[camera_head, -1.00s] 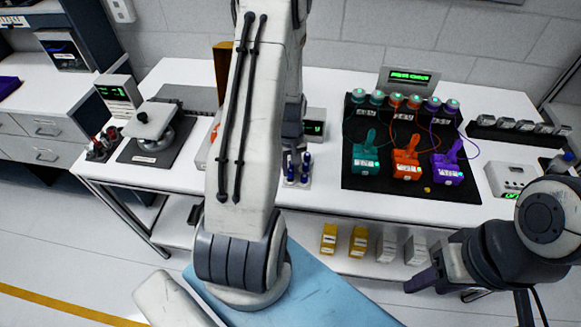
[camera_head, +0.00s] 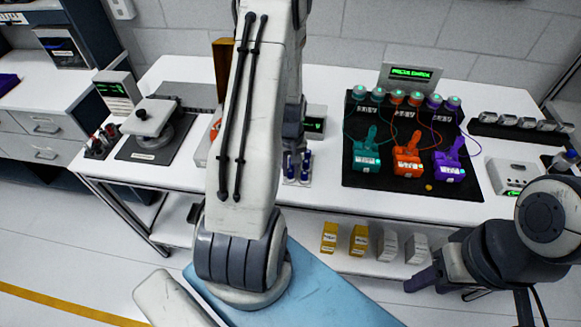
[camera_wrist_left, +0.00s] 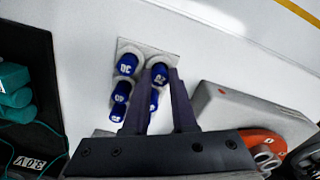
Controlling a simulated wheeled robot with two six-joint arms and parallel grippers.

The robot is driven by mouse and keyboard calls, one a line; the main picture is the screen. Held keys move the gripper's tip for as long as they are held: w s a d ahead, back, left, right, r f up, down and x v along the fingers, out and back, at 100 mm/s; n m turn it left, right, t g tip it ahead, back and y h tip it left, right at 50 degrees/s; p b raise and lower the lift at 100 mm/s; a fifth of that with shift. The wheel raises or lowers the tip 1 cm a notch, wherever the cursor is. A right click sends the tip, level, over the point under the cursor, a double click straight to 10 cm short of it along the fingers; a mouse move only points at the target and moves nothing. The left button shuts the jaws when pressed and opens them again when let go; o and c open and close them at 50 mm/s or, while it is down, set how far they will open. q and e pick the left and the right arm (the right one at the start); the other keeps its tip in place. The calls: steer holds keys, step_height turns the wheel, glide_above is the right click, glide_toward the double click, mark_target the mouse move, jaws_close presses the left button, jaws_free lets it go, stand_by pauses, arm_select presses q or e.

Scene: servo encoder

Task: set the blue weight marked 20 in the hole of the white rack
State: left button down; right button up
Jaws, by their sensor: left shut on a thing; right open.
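In the left wrist view my left gripper (camera_wrist_left: 161,82) is shut on a blue weight (camera_wrist_left: 160,74), whose upside-down white marking looks like 20. The weight is over or in the right far part of the white rack (camera_wrist_left: 135,46); I cannot tell whether it is seated. Another blue weight (camera_wrist_left: 127,65) stands beside it on the left, with more blue weights nearer, partly hidden by the fingers. In the head view the rack (camera_head: 291,182) shows with blue weights below my left arm. My right gripper (camera_head: 421,281) is open and empty, in front of the table.
A black mat (camera_head: 400,187) with green, orange and purple servos lies right of the rack. In the wrist view a grey-white device (camera_wrist_left: 240,108) with an orange ring stands close on the right. Bare table lies beyond the rack.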

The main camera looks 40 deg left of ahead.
arm_select(q)
steer(key=shift+f, duration=0.2)
steer(key=c, duration=0.6)
jaws_free()
steer(key=shift+c, duration=0.2)
steer(key=shift+r, duration=0.15)
step_height(320, 180, up, 6)
steer(key=p, duration=0.5)
